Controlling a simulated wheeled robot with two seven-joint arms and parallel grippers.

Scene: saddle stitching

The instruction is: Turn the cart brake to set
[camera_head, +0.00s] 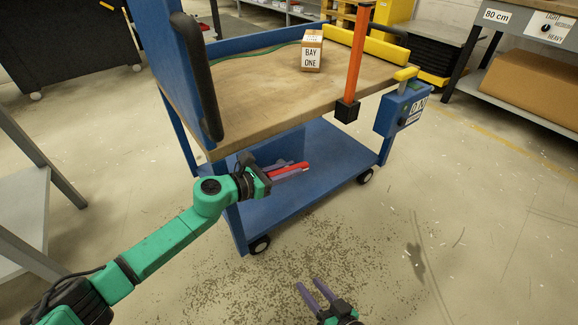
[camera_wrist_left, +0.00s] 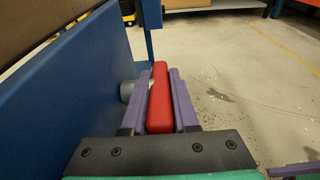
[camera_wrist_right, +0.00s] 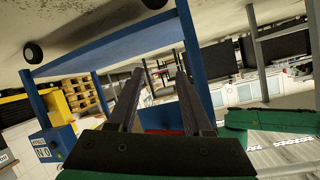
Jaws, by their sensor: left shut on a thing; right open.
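The cart is blue with a wooden top deck (camera_head: 260,95) and a blue lower shelf (camera_head: 320,160). A red brake lever (camera_head: 292,170) sticks out at the cart's near side, below the deck. It also shows in the left wrist view (camera_wrist_left: 160,95), in front of a grey round hub (camera_wrist_left: 127,91). My left gripper (camera_head: 286,168) is shut on the red lever, with one purple finger on each side of it. My right gripper (camera_head: 307,284) is open and empty, low over the floor in front of the cart. No brake markings can be read.
A box marked BAY ONE (camera_head: 312,52) stands on the deck. An orange post (camera_head: 358,55) rises at the deck's near right. A blue control box (camera_head: 400,110) with a yellow handle hangs at the cart's right end. The floor in front is open.

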